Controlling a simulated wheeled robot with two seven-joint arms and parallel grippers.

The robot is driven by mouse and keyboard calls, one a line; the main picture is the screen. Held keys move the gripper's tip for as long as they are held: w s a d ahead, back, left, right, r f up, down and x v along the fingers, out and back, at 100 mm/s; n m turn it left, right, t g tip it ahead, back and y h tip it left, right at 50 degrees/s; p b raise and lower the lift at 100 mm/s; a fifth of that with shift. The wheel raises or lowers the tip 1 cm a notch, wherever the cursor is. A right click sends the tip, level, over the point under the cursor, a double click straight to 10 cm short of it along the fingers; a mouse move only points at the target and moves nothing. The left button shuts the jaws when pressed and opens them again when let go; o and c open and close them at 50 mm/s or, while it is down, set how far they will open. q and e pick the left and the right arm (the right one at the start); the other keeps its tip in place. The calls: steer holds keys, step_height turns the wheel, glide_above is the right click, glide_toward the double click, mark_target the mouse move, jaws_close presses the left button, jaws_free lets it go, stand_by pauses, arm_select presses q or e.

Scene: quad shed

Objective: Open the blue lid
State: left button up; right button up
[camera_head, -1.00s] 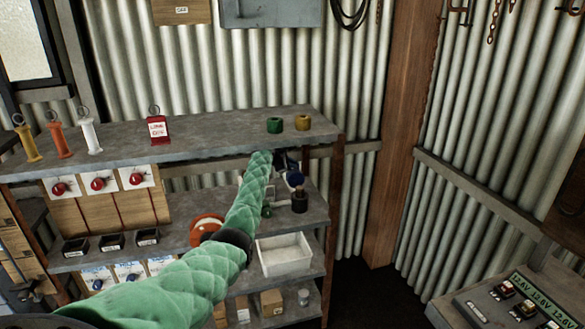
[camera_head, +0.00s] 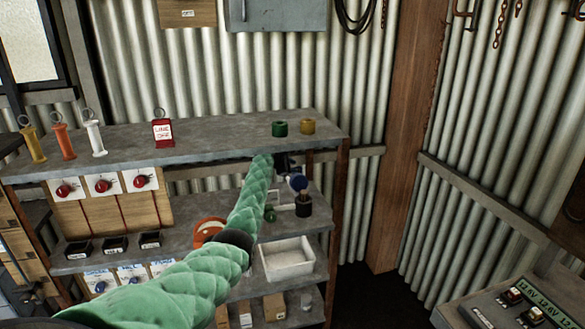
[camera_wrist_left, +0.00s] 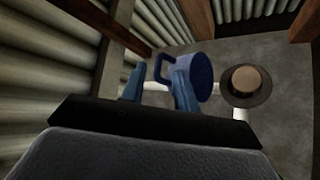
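The blue lid (camera_head: 299,183) is a dark blue disc. It stands tilted up above the small dark jar (camera_head: 304,206) on the middle shelf. In the left wrist view the lid (camera_wrist_left: 203,75) shows its flat face, with a looped blue handle on its left. The jar (camera_wrist_left: 248,85) is right beside it, with a tan round top inside a dark rim. My left gripper (camera_wrist_left: 158,82) has its two blue fingers apart. Its right finger overlaps the handle and lid; I cannot tell whether it touches. In the head view this gripper (camera_head: 283,165) is small, dark and partly hidden.
The upper shelf (camera_head: 225,137) lies just above my left arm and carries a green roll (camera_head: 280,128) and a yellow roll (camera_head: 307,126). A white bin (camera_head: 287,259) stands lower down. An orange reel (camera_head: 208,230) is left of my arm. A wooden post (camera_head: 405,140) is to the right.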

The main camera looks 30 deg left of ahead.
arm_select(q)
steer(key=shift+w+d, duration=0.1)
steer(key=shift+d, duration=0.05)
arm_select(e)
steer(key=shift+f, duration=0.15)
